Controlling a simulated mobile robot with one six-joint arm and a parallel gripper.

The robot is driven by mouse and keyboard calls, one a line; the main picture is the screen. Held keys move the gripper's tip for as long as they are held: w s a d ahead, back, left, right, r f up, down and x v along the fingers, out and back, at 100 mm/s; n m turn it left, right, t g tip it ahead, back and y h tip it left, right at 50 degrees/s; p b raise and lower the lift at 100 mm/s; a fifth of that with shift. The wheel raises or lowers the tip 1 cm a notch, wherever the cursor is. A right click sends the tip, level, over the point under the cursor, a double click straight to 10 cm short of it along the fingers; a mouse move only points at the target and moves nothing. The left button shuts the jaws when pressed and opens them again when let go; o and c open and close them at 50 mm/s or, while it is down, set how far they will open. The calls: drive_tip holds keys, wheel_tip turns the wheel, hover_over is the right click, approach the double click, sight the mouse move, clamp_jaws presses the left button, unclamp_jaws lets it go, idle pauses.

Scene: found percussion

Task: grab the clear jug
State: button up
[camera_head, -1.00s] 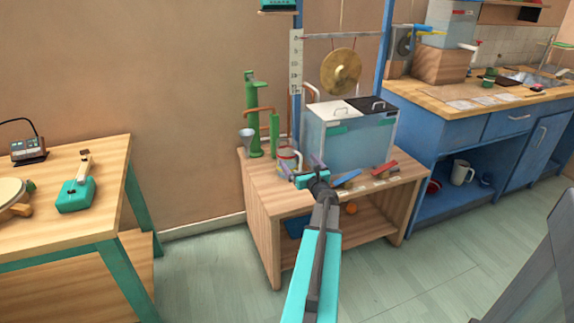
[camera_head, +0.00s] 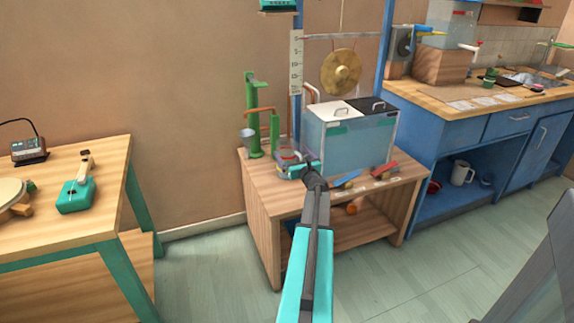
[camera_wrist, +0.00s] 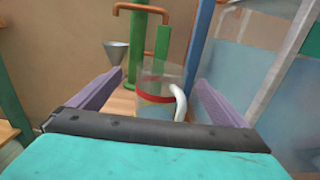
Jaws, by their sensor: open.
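The clear jug (camera_wrist: 156,92) stands upright on the wooden stand (camera_head: 262,188). In the wrist view it has a red band around it and a white handle on its right side. My gripper (camera_wrist: 150,92) is open, with one purple finger to the left of the jug and one to the right. The jug appears between or just beyond the fingertips; I cannot tell whether they touch it. In the head view my gripper (camera_head: 294,164) covers much of the jug, and only a little of it shows.
A green pump (camera_head: 252,115) with a metal funnel (camera_head: 247,136) stands behind the jug. A water tank (camera_head: 350,140) stands close on the right, next to a blue post (camera_wrist: 200,45). Red and blue pieces (camera_head: 384,169) lie at the stand's front. A gong (camera_head: 340,72) hangs above.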

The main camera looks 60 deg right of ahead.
drive_tip(key=shift+x, duration=0.75)
drive_tip(key=shift+x, duration=2.6)
drive_tip(key=shift+s+d+r, duration=0.15)
drive_tip(key=c, duration=2.1)
drive_tip(key=shift+r, duration=0.25)
